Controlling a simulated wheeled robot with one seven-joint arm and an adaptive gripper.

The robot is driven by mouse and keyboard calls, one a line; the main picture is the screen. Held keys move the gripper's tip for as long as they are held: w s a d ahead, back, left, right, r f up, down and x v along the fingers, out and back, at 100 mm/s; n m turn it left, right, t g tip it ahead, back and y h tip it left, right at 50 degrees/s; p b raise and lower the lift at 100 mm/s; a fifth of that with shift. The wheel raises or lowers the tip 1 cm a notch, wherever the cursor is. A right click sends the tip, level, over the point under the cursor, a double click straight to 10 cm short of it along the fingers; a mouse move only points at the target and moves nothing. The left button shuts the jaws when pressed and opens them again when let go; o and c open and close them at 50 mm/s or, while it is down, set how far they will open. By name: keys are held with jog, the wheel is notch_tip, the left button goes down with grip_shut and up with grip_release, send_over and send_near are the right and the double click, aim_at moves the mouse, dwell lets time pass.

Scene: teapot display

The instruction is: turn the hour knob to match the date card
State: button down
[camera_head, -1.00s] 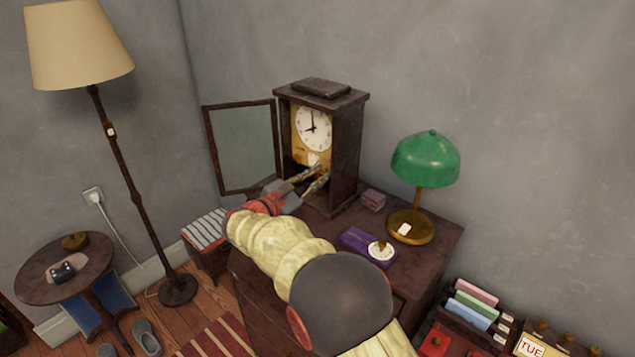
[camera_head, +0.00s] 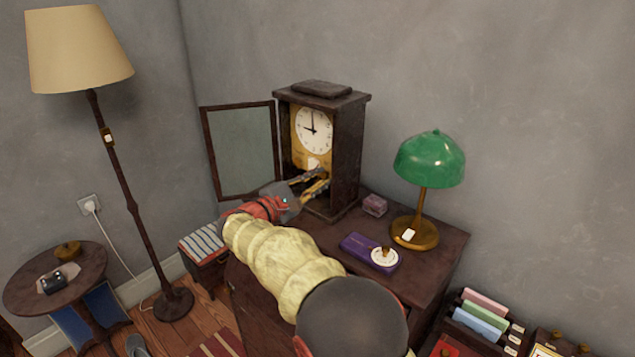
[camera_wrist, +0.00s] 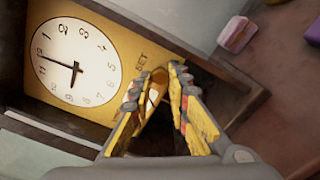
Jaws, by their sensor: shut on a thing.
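The clock (camera_head: 345,150) has a dark wooden case and stands on the dresser with its glazed door (camera_head: 242,150) swung open to the left. Its white dial (camera_head: 313,130) has the long hand at 12 and the short hand near 9; the dial (camera_wrist: 72,62) looks rotated in the wrist view. My gripper (camera_head: 322,178) reaches into the case below the dial. In the wrist view my gripper (camera_wrist: 157,88) is shut on a small brass knob (camera_wrist: 153,100) beside the SET lettering; the fingers partly hide it. No date can be read.
A green lamp (camera_head: 430,160), a purple box (camera_head: 368,250) and a small pinkish box (camera_head: 374,205) stand on the dresser (camera_head: 430,262) right of the clock. A floor lamp (camera_head: 120,180) and round table (camera_head: 90,262) are at left. A card file (camera_head: 480,318) is at lower right.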

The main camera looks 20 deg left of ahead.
jog(key=shift+f, duration=0.1)
jog(key=c, duration=2)
grip_release()
jog(key=v, duration=1.2)
